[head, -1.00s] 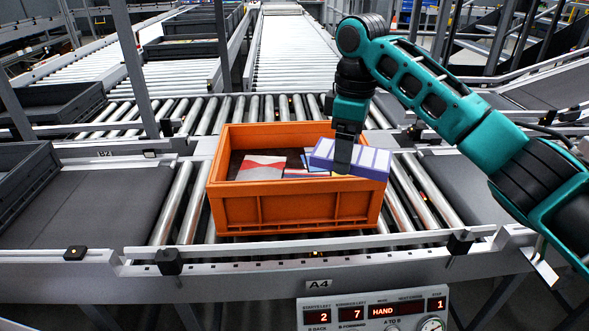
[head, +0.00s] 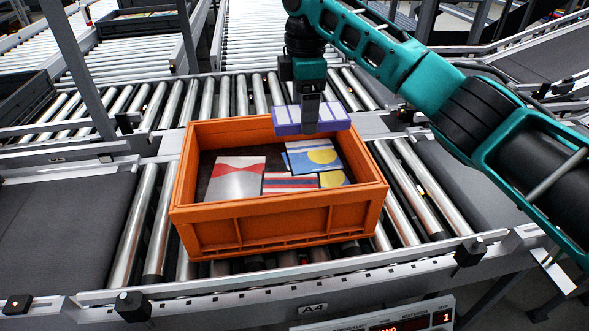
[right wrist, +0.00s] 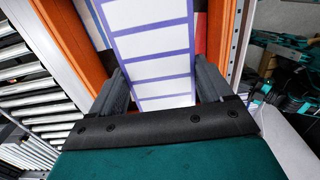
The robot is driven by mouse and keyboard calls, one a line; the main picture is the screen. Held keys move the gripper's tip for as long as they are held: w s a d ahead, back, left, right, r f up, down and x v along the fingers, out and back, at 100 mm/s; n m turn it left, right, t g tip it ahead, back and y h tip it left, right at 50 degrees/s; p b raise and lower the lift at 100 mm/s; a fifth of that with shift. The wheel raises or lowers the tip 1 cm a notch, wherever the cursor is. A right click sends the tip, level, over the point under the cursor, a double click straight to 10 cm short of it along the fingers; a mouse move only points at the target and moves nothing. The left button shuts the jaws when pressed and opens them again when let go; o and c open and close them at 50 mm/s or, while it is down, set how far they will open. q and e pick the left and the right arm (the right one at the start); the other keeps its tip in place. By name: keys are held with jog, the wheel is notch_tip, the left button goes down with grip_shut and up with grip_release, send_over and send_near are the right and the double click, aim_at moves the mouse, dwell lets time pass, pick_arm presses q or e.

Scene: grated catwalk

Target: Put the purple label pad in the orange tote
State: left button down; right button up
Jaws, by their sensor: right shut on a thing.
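The purple label pad (head: 342,117), with white labels on its face, is held in my right gripper (head: 311,122) near the far right rim of the orange tote (head: 280,232). It overlaps that rim in the picture; its exact height above it is hard to tell. In the right wrist view the pad (right wrist: 150,70) lies between the two fingers, with orange tote walls (right wrist: 72,45) to both sides. My left gripper is not in view.
Inside the tote lie a red-and-grey packet (head: 236,178), a striped packet (head: 290,183) and a blue-and-yellow packet (head: 318,157). The tote stands on a roller conveyor (head: 425,190), with a dark belt (head: 65,215) to the left.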

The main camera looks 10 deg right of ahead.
aim_at(303, 182)
notch_tip(303, 182, down, 16)
jog(key=shift+r+b, duration=0.25)
jog(key=shift+b, duration=0.55)
jog(key=o, duration=1.1)
jog(key=shift+f, duration=0.15)
jog(key=shift+c, duration=0.2)
notch_tip(303, 182, up, 12)
jog(key=shift+r+p, duration=0.2)
jog(key=shift+p, duration=0.55)
